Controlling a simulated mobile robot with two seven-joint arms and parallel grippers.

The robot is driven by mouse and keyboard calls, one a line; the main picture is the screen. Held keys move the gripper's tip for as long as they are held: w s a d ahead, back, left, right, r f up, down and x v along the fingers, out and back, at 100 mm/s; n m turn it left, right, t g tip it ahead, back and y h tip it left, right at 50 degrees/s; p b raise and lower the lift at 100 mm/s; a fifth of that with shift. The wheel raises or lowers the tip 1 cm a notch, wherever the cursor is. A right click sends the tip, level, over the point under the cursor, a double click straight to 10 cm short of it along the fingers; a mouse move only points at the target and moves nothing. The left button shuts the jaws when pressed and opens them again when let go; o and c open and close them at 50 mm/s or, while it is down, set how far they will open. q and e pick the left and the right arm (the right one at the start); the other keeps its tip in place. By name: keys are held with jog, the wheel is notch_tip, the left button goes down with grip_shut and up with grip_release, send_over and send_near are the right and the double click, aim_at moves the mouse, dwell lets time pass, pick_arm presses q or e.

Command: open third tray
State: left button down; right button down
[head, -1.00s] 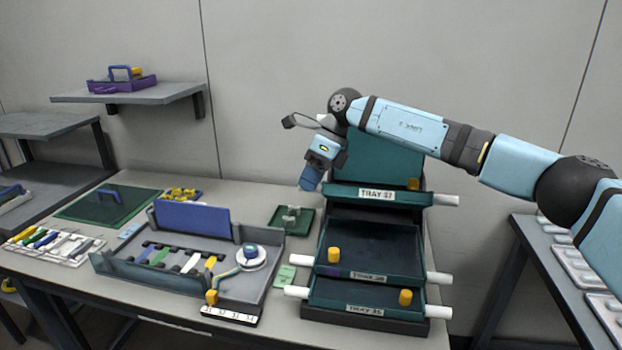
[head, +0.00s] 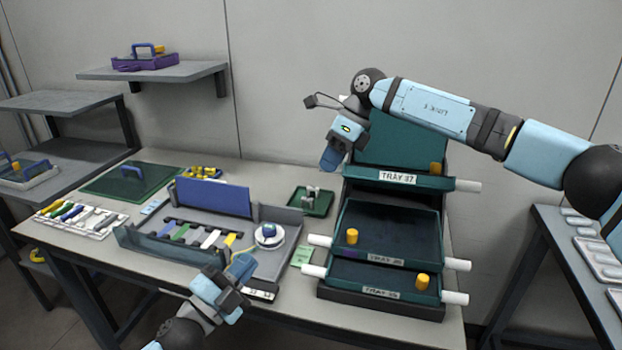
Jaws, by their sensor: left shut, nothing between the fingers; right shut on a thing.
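A stack of dark green trays stands on the table. The third tray, labelled TRAY 37 (head: 408,151), is at the top, its floor tilted steeply up at the back. A white peg (head: 467,187) sticks out on its right; its left end is hidden by my gripper. Below are the middle tray (head: 400,227) and the bottom tray (head: 365,276), each with white side pegs. My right gripper (head: 331,157) is shut at the third tray's left edge, its grip hidden by the fingers. My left gripper (head: 242,273) is shut and empty over the front of the grey work tray.
The grey work tray (head: 150,245) with a blue panel (head: 213,197) stands left of the stack. A small green tray (head: 311,202) lies between. A white rack (head: 80,220) is at the left. A second table (head: 560,260) stands at the right.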

jog(key=shift+d+f, duration=0.1)
pick_arm(q)
jog(key=w+d+r+m+g+h, duration=0.4)
jog(key=w+d+r+m+g, duration=0.3)
jog(key=w+d+r+m, duration=0.3)
jog(key=w+d+m, duration=0.2)
jog(key=w, duration=0.1)
jog(key=shift+w+d+r+m+g+h, duration=0.15)
jog(key=shift+d+r+m+g+h, duration=0.15)
jog(key=shift+d+r+m, duration=0.1)
